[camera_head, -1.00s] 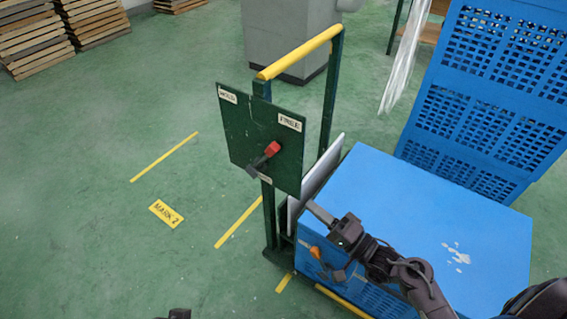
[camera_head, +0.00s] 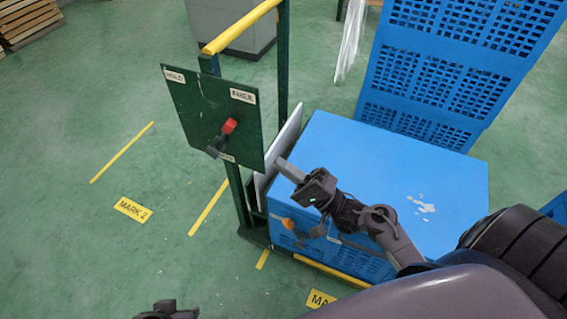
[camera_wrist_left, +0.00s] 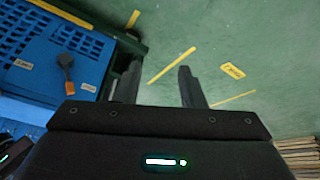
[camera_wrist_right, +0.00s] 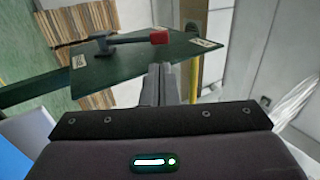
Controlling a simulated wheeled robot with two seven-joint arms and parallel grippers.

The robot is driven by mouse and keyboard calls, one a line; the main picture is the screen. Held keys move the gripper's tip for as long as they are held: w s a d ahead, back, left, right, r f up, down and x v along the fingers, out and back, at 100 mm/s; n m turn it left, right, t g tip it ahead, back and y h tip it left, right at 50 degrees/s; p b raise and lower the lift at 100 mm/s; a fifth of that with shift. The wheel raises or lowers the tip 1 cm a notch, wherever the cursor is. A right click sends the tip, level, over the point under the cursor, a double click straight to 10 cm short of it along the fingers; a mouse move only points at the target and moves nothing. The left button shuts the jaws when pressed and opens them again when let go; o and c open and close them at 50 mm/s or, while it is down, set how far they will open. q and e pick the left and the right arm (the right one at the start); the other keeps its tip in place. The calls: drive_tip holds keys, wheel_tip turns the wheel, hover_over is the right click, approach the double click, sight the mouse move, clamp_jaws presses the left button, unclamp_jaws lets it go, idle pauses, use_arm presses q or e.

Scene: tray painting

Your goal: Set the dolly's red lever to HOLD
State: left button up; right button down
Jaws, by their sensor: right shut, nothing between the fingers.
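The red lever (camera_head: 230,126) is mounted on a dark green plate (camera_head: 190,108) on the dolly's post. Its red knob points up and right, toward the FREE label (camera_head: 243,96); the HOLD label (camera_head: 174,76) is at the plate's upper left. My right gripper (camera_head: 283,164) is shut and empty, right of the plate's lower right corner and apart from the lever. In the right wrist view its closed fingers (camera_wrist_right: 158,72) point toward the plate, below the red knob (camera_wrist_right: 158,37). My left gripper (camera_wrist_left: 157,82) is open and empty; the head view shows only part of it at the bottom edge.
A blue crate (camera_head: 440,185) sits on the dolly beneath my right arm, with an orange-knobbed lever (camera_head: 287,223) on its front side. A pale panel (camera_head: 285,140) stands between plate and crate. A yellow handle (camera_head: 240,28) tops the frame.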

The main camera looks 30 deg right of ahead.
sight(224, 136)
use_arm(q)
drive_tip(key=shift+w+d+t+h+b, duration=0.2)
drive_tip(key=shift+d+t+h+b, duration=0.15)
drive_tip(key=shift+d, duration=0.3)
use_arm(e)
drive_tip(key=x, duration=1.1)
use_arm(q)
drive_tip(key=shift+a, duration=0.1)
